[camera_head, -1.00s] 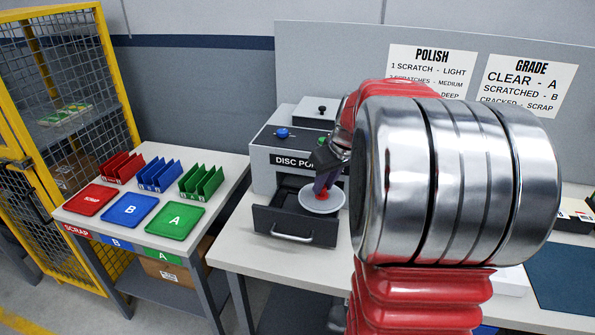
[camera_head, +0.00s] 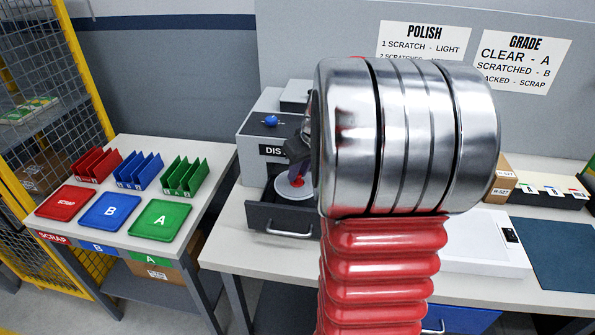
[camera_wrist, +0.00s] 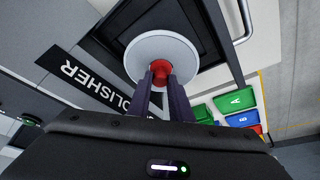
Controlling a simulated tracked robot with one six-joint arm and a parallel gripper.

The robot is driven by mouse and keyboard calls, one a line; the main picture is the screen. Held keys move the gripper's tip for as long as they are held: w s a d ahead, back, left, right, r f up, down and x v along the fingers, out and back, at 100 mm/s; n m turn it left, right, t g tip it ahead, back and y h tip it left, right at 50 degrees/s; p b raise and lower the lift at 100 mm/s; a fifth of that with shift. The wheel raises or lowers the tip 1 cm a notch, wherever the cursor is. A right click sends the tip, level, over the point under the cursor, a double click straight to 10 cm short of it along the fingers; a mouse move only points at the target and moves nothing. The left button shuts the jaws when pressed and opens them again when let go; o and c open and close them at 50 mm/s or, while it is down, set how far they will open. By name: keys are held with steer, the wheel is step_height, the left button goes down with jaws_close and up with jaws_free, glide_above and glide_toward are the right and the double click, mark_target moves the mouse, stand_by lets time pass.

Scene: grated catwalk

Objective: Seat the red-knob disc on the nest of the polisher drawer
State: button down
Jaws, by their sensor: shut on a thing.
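The red-knob disc, a pale grey round plate (camera_head: 287,190), is over the open polisher drawer (camera_head: 262,215). It also shows in the wrist view (camera_wrist: 143,50) against the drawer's dark inside. My gripper (camera_head: 297,176) is shut on the red knob (camera_wrist: 160,70), with its two dark fingers on either side of it in the wrist view. The disc looks roughly level in the head view. I cannot tell whether it touches the drawer or hangs just above it. The nest is hidden under the disc. My arm covers the right part of the polisher (camera_head: 255,122).
To the left, a table holds a red scrap tray (camera_head: 65,200), a blue B tray (camera_head: 111,210), a green A tray (camera_head: 160,219) and small racks. A white device (camera_head: 480,245) and dark mat (camera_head: 553,252) lie to the right. A yellow cage stands far left.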

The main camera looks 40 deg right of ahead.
mark_target(300, 184)
steer(key=shift+s+d+f, duration=0.1)
steer(key=shift+f, duration=2.25)
steer(key=shift+f, duration=0.25)
steer(key=shift+f, duration=0.35)
steer(key=shift+f, duration=0.45)
steer(key=c, duration=1.5)
jaws_free()
